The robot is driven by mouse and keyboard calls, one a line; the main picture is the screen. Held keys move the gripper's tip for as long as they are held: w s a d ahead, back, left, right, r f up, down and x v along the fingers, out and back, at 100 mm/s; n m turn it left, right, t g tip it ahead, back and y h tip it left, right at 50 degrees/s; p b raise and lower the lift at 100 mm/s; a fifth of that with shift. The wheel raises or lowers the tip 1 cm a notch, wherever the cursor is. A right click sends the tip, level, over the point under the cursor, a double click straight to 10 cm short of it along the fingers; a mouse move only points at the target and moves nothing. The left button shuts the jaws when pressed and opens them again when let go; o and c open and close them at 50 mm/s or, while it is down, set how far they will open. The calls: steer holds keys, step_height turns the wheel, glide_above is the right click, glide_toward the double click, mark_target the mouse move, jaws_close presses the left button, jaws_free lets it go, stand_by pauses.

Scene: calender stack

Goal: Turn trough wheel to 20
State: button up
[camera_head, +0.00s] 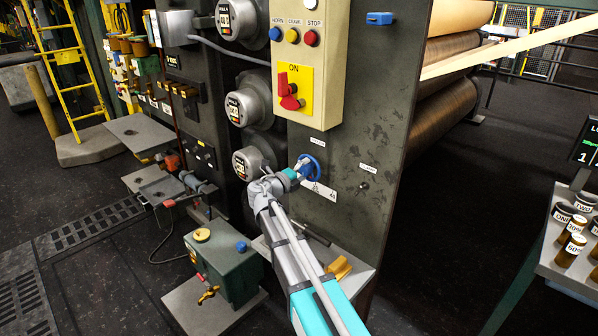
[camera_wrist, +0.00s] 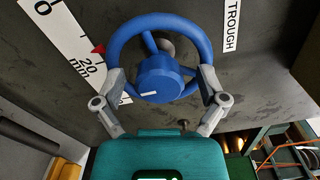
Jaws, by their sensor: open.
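The trough wheel is a blue handwheel (camera_wrist: 160,78) with a short white mark on its hub. It also shows in the head view (camera_head: 313,165) on the dark machine panel. A white scale (camera_wrist: 72,42) reading 0 and 20 mm lies to its left in the wrist view, under a small red pointer (camera_wrist: 98,48) near the 20 figure. The exact reading is hard to tell. A TROUGH label (camera_wrist: 231,25) is at the upper right. My gripper (camera_wrist: 163,80) is open, its two grey fingers at the left and right of the wheel's lower rim. Contact cannot be told.
Above the wheel is a yellowish control box (camera_head: 308,60) with buttons and a red switch. Large rollers (camera_head: 445,105) are behind the panel. A green tank (camera_head: 225,268) stands at lower left. A bench (camera_head: 555,255) with brown jars is at right.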

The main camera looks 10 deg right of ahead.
steer(key=shift+s+a, duration=0.1)
steer(key=shift+a, duration=0.05)
steer(key=v, duration=1.1)
steer(key=shift+s+a, duration=0.2)
steer(key=shift+a, duration=0.05)
steer(key=shift+m, duration=0.3)
